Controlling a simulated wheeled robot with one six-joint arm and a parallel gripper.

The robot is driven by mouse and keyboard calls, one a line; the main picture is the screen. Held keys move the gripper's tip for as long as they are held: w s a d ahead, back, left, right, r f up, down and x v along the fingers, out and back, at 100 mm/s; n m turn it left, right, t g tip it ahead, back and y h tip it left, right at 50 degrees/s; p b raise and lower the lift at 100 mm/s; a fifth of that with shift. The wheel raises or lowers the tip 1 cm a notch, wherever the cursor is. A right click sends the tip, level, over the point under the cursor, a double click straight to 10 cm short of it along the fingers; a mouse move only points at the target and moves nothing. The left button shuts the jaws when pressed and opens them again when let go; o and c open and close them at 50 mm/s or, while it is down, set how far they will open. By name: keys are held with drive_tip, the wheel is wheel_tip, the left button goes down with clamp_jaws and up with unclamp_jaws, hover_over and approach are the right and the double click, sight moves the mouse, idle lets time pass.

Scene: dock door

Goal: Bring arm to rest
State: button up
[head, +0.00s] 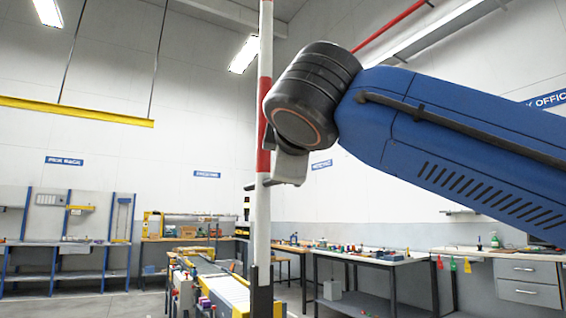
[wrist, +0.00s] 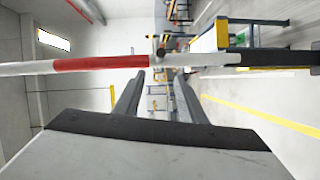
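My arm comes in from the right in the head view, and its grey gripper (head: 284,168) hangs beside an upright red-and-white pole (head: 264,215). The pole also crosses the wrist view from side to side (wrist: 100,63). In the wrist view my gripper (wrist: 160,76) has its two fingers apart, with nothing held between them. The pole passes close to the fingertips; I cannot tell whether they touch it. A small dark knob (wrist: 160,52) shows at the pole between the fingertips. In the head view my wrist hides most of the gripper.
A conveyor (head: 222,287) stands behind the pole's foot. Workbenches with small items (head: 375,259) stand at the right, and a pick rack (head: 65,243) at the left. The air left of the pole looks clear.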

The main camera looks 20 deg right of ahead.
drive_tip(key=shift+s, duration=0.3)
idle(0.5)
drive_tip(key=s+d+f+m+g, duration=0.1)
drive_tip(key=d+f+m+g, duration=0.3)
drive_tip(key=f, duration=1.3)
drive_tip(key=d+f+m+g, duration=0.1)
drive_tip(key=d+f+g, duration=0.35)
drive_tip(key=f, duration=1.25)
drive_tip(key=s+d+f+m+g+y, duration=0.1)
drive_tip(key=s+f+m, duration=0.3)
drive_tip(key=f, duration=1)
drive_tip(key=s+d+f+m+g+y, duration=0.1)
drive_tip(key=s+d+f+m+g, duration=0.1)
drive_tip(key=s+f+m, duration=0.3)
drive_tip(key=s+d+f, duration=0.1)
drive_tip(key=s+f, duration=0.3)
drive_tip(key=f, duration=0.5)
drive_tip(key=shift+g+y, duration=0.3)
drive_tip(key=shift+g, duration=0.05)
